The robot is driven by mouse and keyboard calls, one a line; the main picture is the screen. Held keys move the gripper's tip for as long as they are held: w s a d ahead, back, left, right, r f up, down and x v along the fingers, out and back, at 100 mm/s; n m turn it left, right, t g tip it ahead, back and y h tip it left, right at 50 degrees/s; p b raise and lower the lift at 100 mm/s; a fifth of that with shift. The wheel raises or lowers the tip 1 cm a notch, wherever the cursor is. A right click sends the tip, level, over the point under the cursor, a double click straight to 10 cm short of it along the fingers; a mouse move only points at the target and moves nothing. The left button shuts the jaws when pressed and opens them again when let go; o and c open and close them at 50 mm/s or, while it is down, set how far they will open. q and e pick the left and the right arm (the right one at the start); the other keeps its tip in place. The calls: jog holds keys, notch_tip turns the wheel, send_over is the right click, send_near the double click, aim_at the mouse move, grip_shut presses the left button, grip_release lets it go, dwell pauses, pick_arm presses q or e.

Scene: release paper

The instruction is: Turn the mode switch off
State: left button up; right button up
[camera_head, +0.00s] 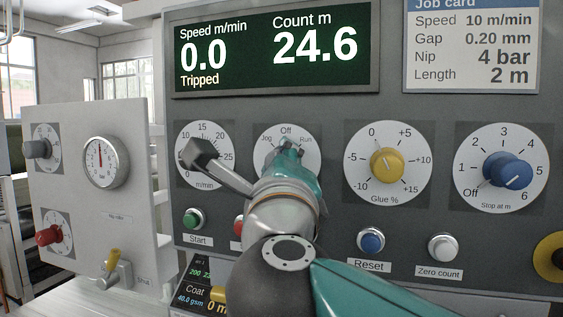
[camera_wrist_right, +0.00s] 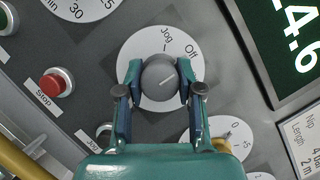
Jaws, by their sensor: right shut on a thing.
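The mode switch is a round grey knob (camera_wrist_right: 160,74) on a white dial (camera_wrist_right: 146,43) with Jog and Off labels in the right wrist view. My right gripper (camera_wrist_right: 159,78) is shut on the knob, one finger on each side. The Run label is hidden there. In the head view my right gripper (camera_head: 287,158) covers most of the mode dial (camera_head: 312,150), though Jog, Off and Run can be read. My left gripper is not in view.
The display (camera_head: 275,48) reads 0.0, 24.6 and Tripped. The yellow glue knob (camera_head: 387,166) and blue stop knob (camera_head: 508,171) are to the right. The red stop button (camera_wrist_right: 56,84), green start button (camera_head: 194,218) and blue reset button (camera_head: 371,241) are nearby.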

jog(key=shift+f, duration=0.1)
jog(key=o, duration=1.2)
jog(key=shift+w+a, duration=0.1)
jog(key=v, duration=1.2)
